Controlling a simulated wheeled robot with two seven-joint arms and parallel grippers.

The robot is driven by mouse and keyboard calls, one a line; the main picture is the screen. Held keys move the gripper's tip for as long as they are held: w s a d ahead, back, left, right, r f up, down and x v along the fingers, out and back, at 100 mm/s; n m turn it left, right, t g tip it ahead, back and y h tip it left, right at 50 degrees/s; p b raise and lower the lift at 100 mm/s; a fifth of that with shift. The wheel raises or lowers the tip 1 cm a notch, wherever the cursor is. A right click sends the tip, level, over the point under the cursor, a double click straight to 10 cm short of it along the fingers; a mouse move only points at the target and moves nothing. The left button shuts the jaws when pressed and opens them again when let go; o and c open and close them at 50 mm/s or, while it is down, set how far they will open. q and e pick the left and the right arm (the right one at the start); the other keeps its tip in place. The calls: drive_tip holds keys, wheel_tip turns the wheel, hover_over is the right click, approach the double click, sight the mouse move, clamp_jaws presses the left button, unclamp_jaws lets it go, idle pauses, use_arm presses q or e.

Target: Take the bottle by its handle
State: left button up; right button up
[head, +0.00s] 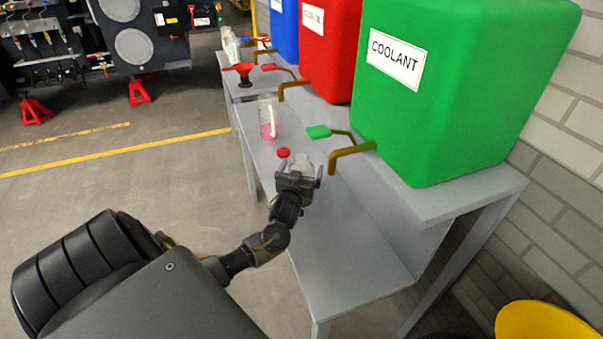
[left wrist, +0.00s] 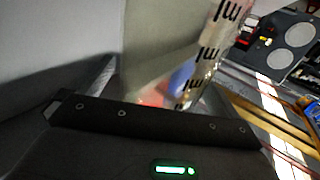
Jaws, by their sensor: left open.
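A clear, upright bottle (head: 268,118) with pink liquid at its bottom stands on the lower grey bench shelf in the head view. A second pale, clear item (head: 301,163), perhaps another bottle, shows just beyond my left gripper (head: 301,180) and is partly hidden by it. My left gripper is open, over the lower shelf. In the left wrist view, a clear bottle with black graduation marks (left wrist: 208,55) rises tilted in the picture, beyond the gripper body; its lower part is hidden. I cannot make out a handle. My right gripper is not in view.
A red cap (head: 284,153) lies near the pale item.

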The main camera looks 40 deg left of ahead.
use_arm(q)
drive_tip(key=c, duration=1.3)
